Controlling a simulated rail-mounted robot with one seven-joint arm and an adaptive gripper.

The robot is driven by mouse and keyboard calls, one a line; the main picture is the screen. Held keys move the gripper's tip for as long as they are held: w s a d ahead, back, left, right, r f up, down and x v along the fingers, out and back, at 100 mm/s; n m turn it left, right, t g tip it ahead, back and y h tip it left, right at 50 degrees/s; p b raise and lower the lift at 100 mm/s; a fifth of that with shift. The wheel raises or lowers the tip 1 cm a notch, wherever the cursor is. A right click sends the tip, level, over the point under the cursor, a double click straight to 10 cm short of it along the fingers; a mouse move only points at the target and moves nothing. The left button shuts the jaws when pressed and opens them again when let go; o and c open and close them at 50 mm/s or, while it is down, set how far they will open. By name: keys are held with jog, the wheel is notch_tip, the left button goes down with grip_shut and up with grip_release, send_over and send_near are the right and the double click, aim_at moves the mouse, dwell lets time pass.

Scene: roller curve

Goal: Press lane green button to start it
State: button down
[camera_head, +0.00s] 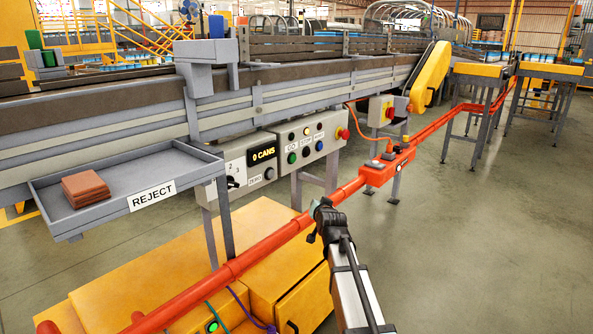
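A grey control panel (306,143) is fixed under the conveyor lane. Its green button (292,158) sits at the panel's lower left, under a label that seems to read GO. A dark button (305,152) and a blue button (319,145) are to its right. A red mushroom button (343,134) is on the panel's right end. My gripper (321,212) is in front of and below the panel, apart from the buttons. Its fingers are small and dark, and I cannot tell whether they are open.
An orange rail (343,190) crosses in front of the panel. A grey REJECT tray (120,195) with brown flat pieces (85,188) juts out at left. A yellow cabinet (150,260) stands below. The floor at right is clear.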

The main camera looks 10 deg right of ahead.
aim_at(293, 158)
notch_tip(293, 158, up, 12)
jog(key=w+d+m+t+h, duration=0.1)
jog(key=w+d+m+t, duration=0.1)
jog(key=m+t, duration=0.1)
jog(key=shift+w+r+t, duration=0.15)
jog(key=shift+w+t, duration=0.1)
jog(key=shift+t, duration=0.65)
jog(key=shift+w+a+r+p, duration=0.1)
jog(key=shift+w+p, duration=0.05)
jog(key=shift+p, duration=0.35)
jog(key=w+a+p, duration=0.5)
jog(key=w+p, duration=0.1)
jog(key=p, duration=0.8)
jog(key=shift+w+a, duration=0.15)
jog(key=shift+a, duration=0.2)
jog(key=shift+a, duration=0.1)
